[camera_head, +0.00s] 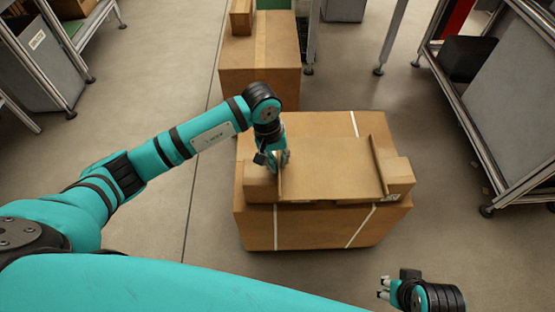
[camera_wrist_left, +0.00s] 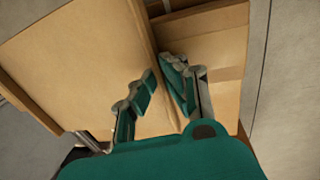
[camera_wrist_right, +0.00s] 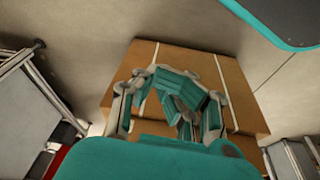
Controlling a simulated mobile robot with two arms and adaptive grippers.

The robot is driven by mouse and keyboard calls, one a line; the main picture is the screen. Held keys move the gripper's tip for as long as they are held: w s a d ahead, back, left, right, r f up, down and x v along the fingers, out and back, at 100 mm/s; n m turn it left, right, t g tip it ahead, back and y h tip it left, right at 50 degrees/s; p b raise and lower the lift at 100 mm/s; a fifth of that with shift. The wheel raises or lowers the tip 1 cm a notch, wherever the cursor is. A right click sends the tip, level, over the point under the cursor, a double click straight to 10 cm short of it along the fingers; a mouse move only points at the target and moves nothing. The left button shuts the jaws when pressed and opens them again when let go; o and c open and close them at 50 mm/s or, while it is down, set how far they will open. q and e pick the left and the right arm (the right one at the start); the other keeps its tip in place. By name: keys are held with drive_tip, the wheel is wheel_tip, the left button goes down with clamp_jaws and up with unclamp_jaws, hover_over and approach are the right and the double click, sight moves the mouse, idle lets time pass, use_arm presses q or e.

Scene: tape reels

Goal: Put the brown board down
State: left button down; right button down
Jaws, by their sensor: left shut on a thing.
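The brown board (camera_head: 325,160) is a flat sheet with a raised lip along its left and right sides. In the head view it lies over the top of a large cardboard box (camera_head: 300,228), roughly level; I cannot tell whether it rests fully on it. My left gripper (camera_head: 279,160) is at the board's left lip and shut on it. In the left wrist view the fingers (camera_wrist_left: 160,88) stand either side of the lip of the board (camera_wrist_left: 95,60). My right gripper (camera_head: 382,288) is empty and open, low at the right, apart from the box.
Small cardboard blocks (camera_head: 260,186) flank the board on the box. Another cardboard box (camera_head: 258,75) stands behind. Metal-framed racks are at the right (camera_head: 510,100) and upper left (camera_head: 40,60). The floor (camera_head: 160,215) left of the box is clear.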

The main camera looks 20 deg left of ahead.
use_arm(q)
drive_tip(key=shift+f, duration=0.1)
drive_tip(key=shift+f, duration=0.1)
idle(0.4)
drive_tip(key=c, duration=1.4)
unclamp_jaws()
